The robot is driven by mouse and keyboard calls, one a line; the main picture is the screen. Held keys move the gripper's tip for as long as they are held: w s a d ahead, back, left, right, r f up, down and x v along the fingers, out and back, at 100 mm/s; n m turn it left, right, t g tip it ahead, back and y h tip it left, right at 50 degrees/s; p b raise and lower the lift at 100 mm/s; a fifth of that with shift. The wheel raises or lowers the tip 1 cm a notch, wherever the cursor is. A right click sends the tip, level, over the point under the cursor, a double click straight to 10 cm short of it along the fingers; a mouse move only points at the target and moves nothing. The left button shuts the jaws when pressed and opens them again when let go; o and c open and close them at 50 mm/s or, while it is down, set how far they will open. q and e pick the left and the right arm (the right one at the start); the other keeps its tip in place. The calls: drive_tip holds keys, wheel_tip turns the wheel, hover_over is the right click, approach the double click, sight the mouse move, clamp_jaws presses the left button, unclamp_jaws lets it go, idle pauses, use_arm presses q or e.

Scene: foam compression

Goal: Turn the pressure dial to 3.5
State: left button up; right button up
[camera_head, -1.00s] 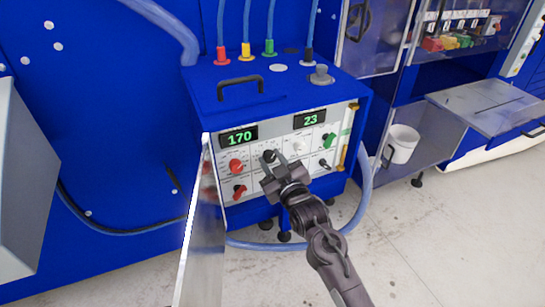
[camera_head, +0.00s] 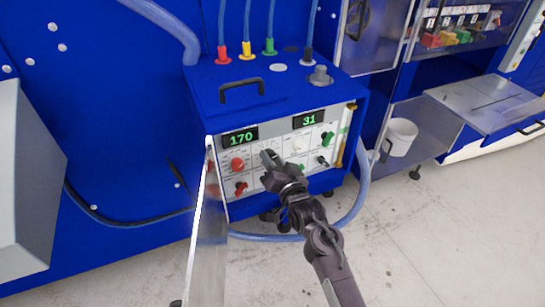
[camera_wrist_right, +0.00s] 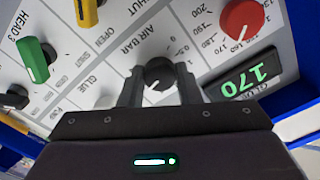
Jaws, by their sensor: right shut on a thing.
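The pressure dial (camera_wrist_right: 158,74) is a round black knob marked "AIR BAR" on the white panel in the right wrist view. My right gripper (camera_wrist_right: 160,88) has its two fingers on either side of the dial, shut on it. In the head view, the right gripper (camera_head: 271,159) is at the panel between the red knobs and the white knob, and largely hides the dial. The dial's scale is too small and tilted to read a setting surely. My left gripper is not in view.
Beside the dial are a red knob (camera_wrist_right: 243,18), a green knob (camera_wrist_right: 36,60) and a yellow knob (camera_wrist_right: 86,12). Green displays read 170 (camera_head: 240,138) and 31 (camera_head: 309,120). An open panel door (camera_head: 207,235) stands left of my arm. A hose (camera_head: 362,190) curves at right.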

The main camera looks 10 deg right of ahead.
drive_tip(key=shift+m, duration=0.8)
drive_tip(key=shift+p, duration=0.3)
drive_tip(key=o, duration=1)
drive_tip(key=s, duration=0.2)
drive_tip(key=s+d+b, duration=0.1)
drive_tip(key=s, duration=0.4)
drive_tip(key=shift+s+d+b, duration=0.2)
drive_tip(key=shift+s+b, duration=0.15)
drive_tip(key=shift+b, duration=0.05)
